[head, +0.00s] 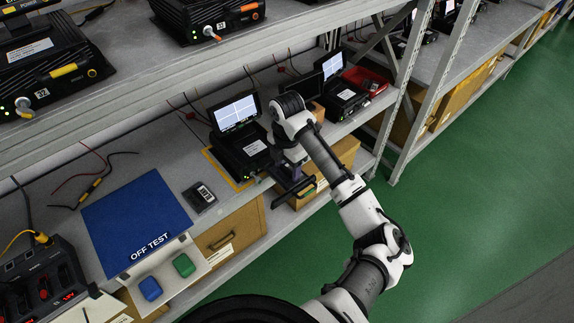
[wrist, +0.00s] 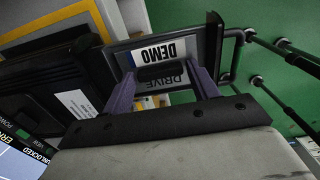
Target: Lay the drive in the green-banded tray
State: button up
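My gripper (wrist: 163,80) has its two purple fingers closed on the front of a black drive (wrist: 120,62) with a white and blue "DEMO DRIVE" label. In the head view the gripper (head: 293,168) is past the shelf's front edge, beside the tester with the lit screen, and the dark drive (head: 292,191) hangs below it. A brown box (head: 340,160) stands under the shelf behind the drive. A small green mark (head: 309,192) shows on its front, so it may be the green-banded tray. Its inside is mostly hidden by my arm and the drive.
A black tester (head: 238,150) stands on a yellow-outlined spot. A blue "OFF TEST" mat (head: 135,218) and another small dark drive (head: 199,197) lie to the left. Blue and green buttons (head: 183,265) are at the front. A second brown box (head: 236,230) sits under the shelf.

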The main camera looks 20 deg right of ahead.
aim_at(287, 170)
jog(key=shift+o, duration=1.1)
notch_tip(287, 170, up, 12)
jog(key=shift+r, duration=0.15)
